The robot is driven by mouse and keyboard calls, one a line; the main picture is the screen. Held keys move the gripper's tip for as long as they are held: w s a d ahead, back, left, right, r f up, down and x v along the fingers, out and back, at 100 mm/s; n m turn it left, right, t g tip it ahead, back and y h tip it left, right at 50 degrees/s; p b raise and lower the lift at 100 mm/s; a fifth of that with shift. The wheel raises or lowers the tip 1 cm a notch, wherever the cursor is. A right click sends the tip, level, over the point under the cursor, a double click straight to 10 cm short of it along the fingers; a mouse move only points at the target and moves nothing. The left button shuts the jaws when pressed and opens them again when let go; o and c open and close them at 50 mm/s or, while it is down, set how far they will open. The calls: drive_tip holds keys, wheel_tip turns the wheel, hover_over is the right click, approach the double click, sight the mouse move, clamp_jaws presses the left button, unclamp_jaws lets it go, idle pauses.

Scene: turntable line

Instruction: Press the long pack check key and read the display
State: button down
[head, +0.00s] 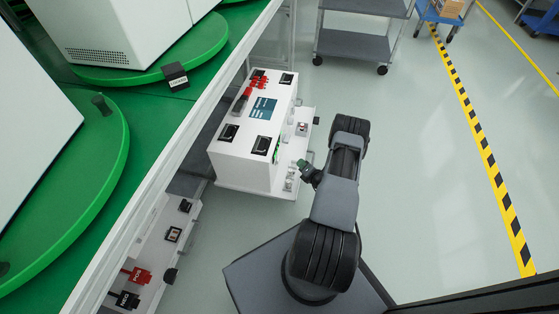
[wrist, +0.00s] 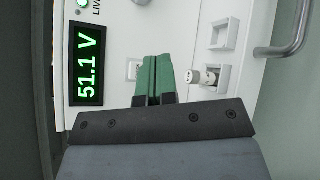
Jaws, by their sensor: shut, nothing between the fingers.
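The white pack (head: 238,160) stands beside the green bench, and its front panel fills much of the wrist view (wrist: 118,40). The display (wrist: 89,64) shows 51.1 V in green digits, turned sideways; in the head view it is a green strip (head: 276,150). My gripper (wrist: 154,60) has green fingers shut together with nothing between them. The fingertips are over or against a small square key (wrist: 133,68), partly hidden behind them; whether it is pressed in I cannot tell. In the head view my gripper (head: 303,165) is at the pack's front side.
A green lamp (wrist: 82,3) is lit beside lettering that reads "LIV", cut off. A socket with a white plug (wrist: 205,76), an empty square recess (wrist: 223,34) and a metal handle (wrist: 285,45) are right of the fingers. Another white unit (head: 150,235) has red and black connectors.

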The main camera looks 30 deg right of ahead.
drive_tip(key=w+a, duration=0.4)
drive_tip(key=shift+a, duration=0.2)
drive_tip(key=shift+w+a, duration=0.15)
drive_tip(key=shift+w, duration=0.05)
idle(2.1)
drive_tip(key=shift+w+a, duration=0.15)
drive_tip(key=shift+w, duration=0.05)
drive_tip(key=shift+w+a+b, duration=0.3)
drive_tip(key=shift+a, duration=0.05)
idle(0.9)
drive_tip(key=shift+d, duration=0.1)
idle(0.3)
drive_tip(key=shift+s+d, duration=0.55)
drive_tip(key=shift+s, duration=0.05)
drive_tip(key=shift+s+d, duration=1.75)
drive_tip(key=shift+d, duration=0.05)
